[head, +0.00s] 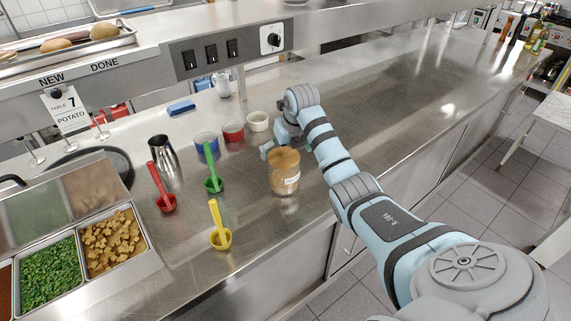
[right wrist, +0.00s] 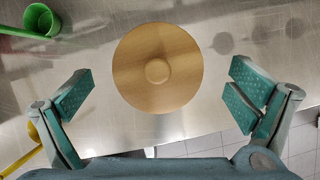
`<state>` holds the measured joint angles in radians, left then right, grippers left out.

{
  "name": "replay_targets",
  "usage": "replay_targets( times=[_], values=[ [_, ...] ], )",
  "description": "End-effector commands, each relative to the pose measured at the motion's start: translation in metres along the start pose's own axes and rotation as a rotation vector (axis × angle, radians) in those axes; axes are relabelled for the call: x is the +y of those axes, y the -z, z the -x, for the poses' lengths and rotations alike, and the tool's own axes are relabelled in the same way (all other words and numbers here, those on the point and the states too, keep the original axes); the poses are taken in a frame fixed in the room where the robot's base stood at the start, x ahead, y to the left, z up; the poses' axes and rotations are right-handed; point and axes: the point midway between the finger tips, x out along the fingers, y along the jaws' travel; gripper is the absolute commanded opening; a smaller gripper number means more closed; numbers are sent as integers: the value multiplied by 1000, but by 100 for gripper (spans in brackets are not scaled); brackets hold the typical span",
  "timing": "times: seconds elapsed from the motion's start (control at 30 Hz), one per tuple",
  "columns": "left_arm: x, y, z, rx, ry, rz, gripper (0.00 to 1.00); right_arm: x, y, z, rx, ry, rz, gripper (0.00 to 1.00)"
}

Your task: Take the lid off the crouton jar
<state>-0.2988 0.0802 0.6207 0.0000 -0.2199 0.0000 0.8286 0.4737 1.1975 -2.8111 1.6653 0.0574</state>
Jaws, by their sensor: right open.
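The crouton jar (head: 285,183) is a clear glass jar standing upright on the steel counter, right of the coloured scoops. Its round wooden lid (head: 284,157) sits on top. In the right wrist view the lid (right wrist: 135,82) is seen from above, with a small round knob (right wrist: 157,71) at its middle; it hides the jar below. My right gripper (head: 273,147) is at the jar's far side, near lid height. In its wrist view the fingers (right wrist: 158,93) are spread wide on either side of the lid, touching nothing. My left gripper is not in view.
Green (head: 213,184), yellow (head: 220,238) and red (head: 167,203) scoops stand left of the jar. Blue (head: 206,146), red (head: 233,133) and white (head: 258,121) cups stand behind. Food pans (head: 113,243) are at left. The counter (head: 400,105) is clear to the right.

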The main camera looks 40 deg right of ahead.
Motion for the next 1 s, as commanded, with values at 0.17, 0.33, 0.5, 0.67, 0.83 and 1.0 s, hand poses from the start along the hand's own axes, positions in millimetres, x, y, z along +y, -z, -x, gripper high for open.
replay_targets(
  times=[0.17, 0.33, 0.5, 0.67, 0.83, 1.0],
  values=[
    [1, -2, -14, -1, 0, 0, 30, -1, 3, -11, -1, 0, 0, 100],
    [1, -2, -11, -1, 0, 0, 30, -4, 4, -9, 0, 2, -5, 87],
    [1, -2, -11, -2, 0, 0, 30, -4, 4, -8, 0, 2, -6, 60],
    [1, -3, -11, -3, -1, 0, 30, -3, 3, -8, -1, 1, -4, 53],
    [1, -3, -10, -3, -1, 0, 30, -2, 2, -8, -1, 0, -2, 53],
    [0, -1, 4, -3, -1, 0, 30, -4, -2, 5, -1, 1, -5, 53]
  ],
)
